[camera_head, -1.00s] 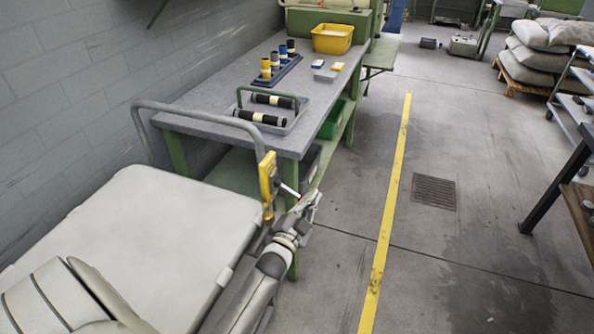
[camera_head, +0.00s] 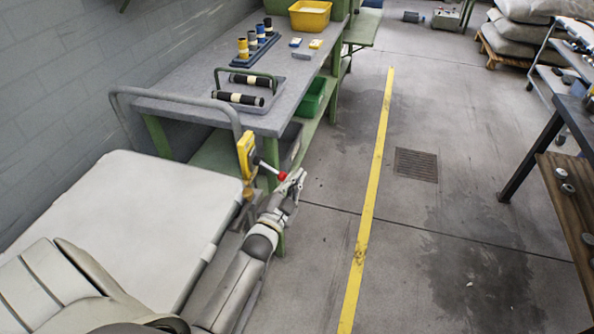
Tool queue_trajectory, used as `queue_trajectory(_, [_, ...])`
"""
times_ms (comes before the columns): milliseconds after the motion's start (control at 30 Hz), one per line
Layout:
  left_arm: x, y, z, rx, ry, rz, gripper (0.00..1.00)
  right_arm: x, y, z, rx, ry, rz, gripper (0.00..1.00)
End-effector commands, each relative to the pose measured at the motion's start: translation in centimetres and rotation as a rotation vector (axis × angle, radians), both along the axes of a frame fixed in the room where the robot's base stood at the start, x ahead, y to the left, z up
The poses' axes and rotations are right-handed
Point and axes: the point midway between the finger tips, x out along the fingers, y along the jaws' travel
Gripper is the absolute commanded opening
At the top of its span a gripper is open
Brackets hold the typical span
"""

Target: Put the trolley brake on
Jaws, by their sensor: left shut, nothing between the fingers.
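The trolley (camera_head: 130,205) has a pale flat deck at the lower left and a grey tube handle (camera_head: 170,93). A yellow brake box (camera_head: 246,155) is fixed at the handle's right post. Its short lever slants down to the right and ends in a red knob (camera_head: 282,175). My left gripper (camera_head: 298,179) is shut and empty, just right of the knob; whether it touches the knob I cannot tell. My right gripper is not in view.
A grey-topped workbench (camera_head: 205,110) stands behind the trolley, with a yellow bin (camera_head: 310,16) and a tray of black rollers (camera_head: 240,98). A dark-legged table (camera_head: 550,150) is at the right. The floor around the yellow line (camera_head: 372,190) is clear.

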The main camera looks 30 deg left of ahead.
Motion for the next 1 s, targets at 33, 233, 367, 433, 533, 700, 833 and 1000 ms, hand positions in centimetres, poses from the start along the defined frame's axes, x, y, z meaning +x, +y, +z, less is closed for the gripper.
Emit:
queue_trajectory(33, [-1.1,-0.1,-0.3,0.001,0.001,0.001,0.00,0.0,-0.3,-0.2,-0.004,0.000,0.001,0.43])
queue_trajectory(233, [-4.3,-0.5,-0.6,0.001,0.000,0.002,0.00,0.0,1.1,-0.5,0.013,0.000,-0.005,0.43])
queue_trajectory(367, [-5.6,-0.7,-0.7,0.001,-0.001,0.001,0.00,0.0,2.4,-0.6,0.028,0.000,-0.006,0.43])
queue_trajectory(433, [-6.0,-0.8,-0.6,0.001,-0.002,0.001,0.00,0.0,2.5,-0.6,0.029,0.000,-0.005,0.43])
queue_trajectory(533, [-6.2,-0.8,-0.6,0.001,-0.003,0.002,0.00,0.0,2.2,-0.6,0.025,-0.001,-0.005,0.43])
queue_trajectory(700, [-6.3,-0.8,-0.6,0.001,-0.003,0.001,0.00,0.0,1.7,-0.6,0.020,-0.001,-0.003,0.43])
queue_trajectory(833, [-6.3,-0.8,-0.6,0.001,-0.003,0.001,0.00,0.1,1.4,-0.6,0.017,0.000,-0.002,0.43])
queue_trajectory(1000, [-6.2,-0.8,-0.6,0.001,-0.003,0.000,0.00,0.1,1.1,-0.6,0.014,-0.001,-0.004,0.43])
